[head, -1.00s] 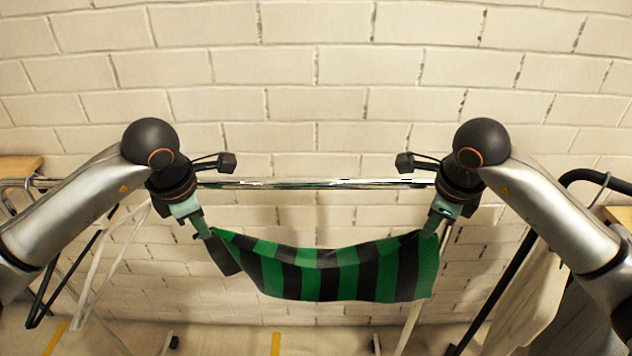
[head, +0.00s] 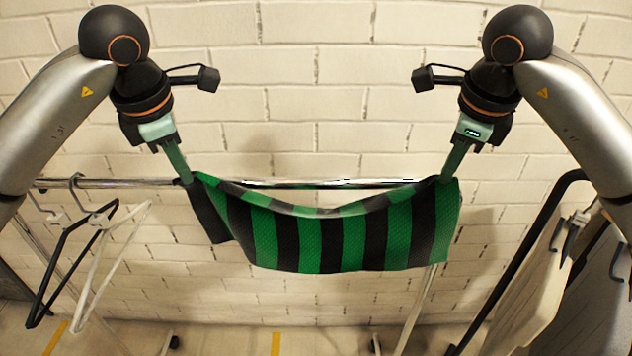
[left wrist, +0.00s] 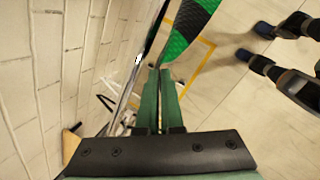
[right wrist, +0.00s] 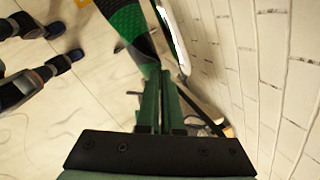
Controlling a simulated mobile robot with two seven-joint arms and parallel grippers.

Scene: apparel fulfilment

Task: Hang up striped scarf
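The striped scarf (head: 330,240) is green and black and hangs stretched between my two grippers in the head view, sagging in the middle. My left gripper (head: 187,180) is shut on its left end, and my right gripper (head: 446,178) is shut on its right end. The chrome rail (head: 300,184) runs across at about the height of the fingertips, and the scarf hangs in front of it, its upper edge overlapping the rail near both ends. The scarf also shows ahead of the fingers in the left wrist view (left wrist: 190,28) and the right wrist view (right wrist: 128,25).
Pale garments (head: 540,285) hang at the right by a black rail. A brick wall stands close behind. The middle of the chrome rail carries no hangers.

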